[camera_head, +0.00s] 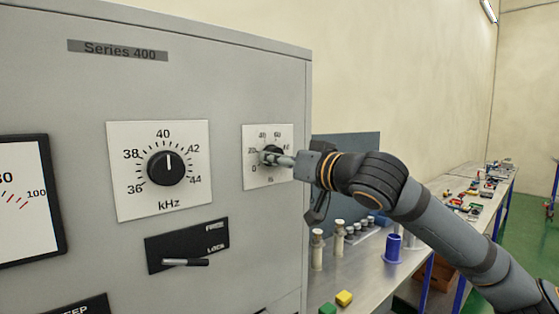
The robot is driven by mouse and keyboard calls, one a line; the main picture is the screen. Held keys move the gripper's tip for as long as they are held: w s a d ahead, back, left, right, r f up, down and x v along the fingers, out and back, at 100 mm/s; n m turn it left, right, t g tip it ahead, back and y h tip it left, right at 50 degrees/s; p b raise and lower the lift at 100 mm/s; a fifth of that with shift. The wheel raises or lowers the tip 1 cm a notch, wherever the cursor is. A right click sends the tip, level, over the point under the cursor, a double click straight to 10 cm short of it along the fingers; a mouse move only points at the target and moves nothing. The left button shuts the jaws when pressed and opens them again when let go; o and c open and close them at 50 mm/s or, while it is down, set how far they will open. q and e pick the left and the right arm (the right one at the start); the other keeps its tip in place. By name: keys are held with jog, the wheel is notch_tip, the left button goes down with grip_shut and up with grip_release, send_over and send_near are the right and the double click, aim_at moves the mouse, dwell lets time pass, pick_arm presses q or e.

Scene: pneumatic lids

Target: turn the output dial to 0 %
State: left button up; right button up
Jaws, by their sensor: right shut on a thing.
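The output dial (268,151) is a dark knob on a small white plate (257,178) at the right edge of the grey cabinet front. Its scale shows 0, 20, 40 and 60 around the left and top, with a mark partly hidden at the right. My right gripper (276,157) reaches in from the right and is shut on the dial. Its fingers cover most of the knob, so I cannot tell where the pointer stands. My left gripper is not in view.
A larger kHz dial (165,168) points near 40, left of the output dial. Below it is a lever (184,262) on a black plate. A meter (22,200) is at the left. A bench (372,262) with bottles and a blue cylinder (392,248) stands right of the cabinet.

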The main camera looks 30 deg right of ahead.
jog(key=shift+n, duration=0.3)
jog(key=shift+a+r+m+b, duration=0.15)
jog(key=shift+m+b, duration=0.5)
jog(key=shift+m, duration=7.1)
jog(key=shift+d+r+m+b, duration=0.1)
jog(key=shift+m+b, duration=0.5)
jog(key=shift+m, duration=7.15)
jog(key=o, duration=1.2)
jog(key=shift+r, duration=0.1)
